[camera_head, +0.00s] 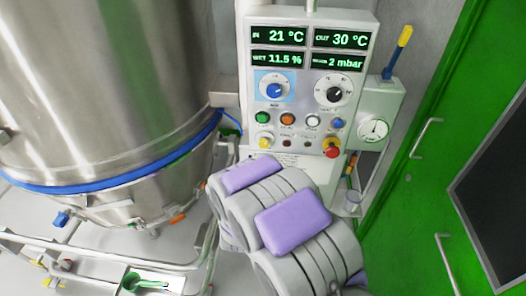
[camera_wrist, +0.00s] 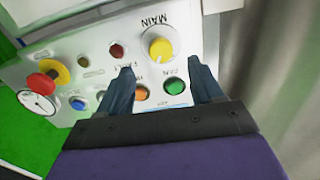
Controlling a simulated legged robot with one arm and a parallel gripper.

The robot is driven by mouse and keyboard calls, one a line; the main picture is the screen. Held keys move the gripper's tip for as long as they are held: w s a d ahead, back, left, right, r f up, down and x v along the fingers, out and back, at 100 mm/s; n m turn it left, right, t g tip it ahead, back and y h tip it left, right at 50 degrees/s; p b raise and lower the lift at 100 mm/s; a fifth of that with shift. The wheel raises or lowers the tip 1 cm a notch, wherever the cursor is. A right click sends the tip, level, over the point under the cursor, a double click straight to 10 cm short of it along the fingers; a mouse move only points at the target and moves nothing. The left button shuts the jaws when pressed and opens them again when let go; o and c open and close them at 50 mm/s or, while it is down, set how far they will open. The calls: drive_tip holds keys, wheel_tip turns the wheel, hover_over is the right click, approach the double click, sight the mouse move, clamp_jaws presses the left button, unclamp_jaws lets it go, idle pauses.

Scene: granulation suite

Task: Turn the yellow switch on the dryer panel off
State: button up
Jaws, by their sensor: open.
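The dryer panel (camera_head: 285,75) is a white box with green readouts, dials and rows of buttons. Its yellow switch (camera_head: 265,142) is a round knob at the lower left of the panel. In the wrist view, which looks at the panel upside down, the yellow switch (camera_wrist: 158,45) sits beside the label MAIN. My gripper (camera_wrist: 160,67) is open and empty, with the switch showing just beyond and between its two dark fingertips. I cannot tell whether they touch it. In the head view my arm hides the gripper.
A red emergency button (camera_head: 332,147) on a yellow base is at the panel's lower right. Green (camera_wrist: 175,87) and orange buttons lie close to the fingers. A steel vessel (camera_head: 100,80) stands left, a green door (camera_head: 420,150) right. A gauge (camera_head: 374,129) is beside the panel.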

sight(263, 146)
drive_tip(key=w, duration=0.7)
drive_tip(key=shift+w+b, duration=0.2)
drive_tip(key=shift+b, duration=0.15)
drive_tip(key=c, duration=1.1)
